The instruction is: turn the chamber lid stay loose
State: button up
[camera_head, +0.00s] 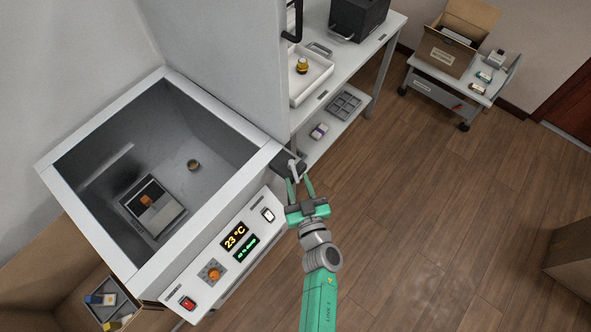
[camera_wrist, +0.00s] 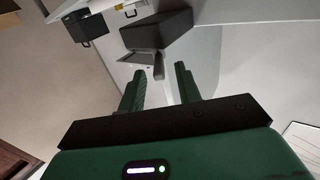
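The white chamber (camera_head: 185,78) stands open at the left, with a tall grey panel, apparently its raised lid (camera_head: 225,60), at its back right. At the chamber's right corner is a dark block with a light lever (camera_head: 294,169), apparently the lid stay. In the wrist view the dark block (camera_wrist: 157,38) lies just beyond my fingertips, and its short grey lever (camera_wrist: 158,68) points into the space between them. My gripper (camera_head: 300,180) is open, with its green fingers apart, also in the wrist view (camera_wrist: 160,72). I cannot tell whether a finger touches the lever.
The chamber's front panel (camera_head: 223,255) carries displays, a knob and switches close to my gripper's left. A bench (camera_head: 365,52) with a white tray (camera_head: 325,72) stands behind. A cart (camera_head: 448,87) is at the back right.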

aim_at(292, 166)
jog(key=b+x, duration=0.2)
jog(key=x, duration=0.3)
jog(key=shift+w, duration=0.15)
grip_shut()
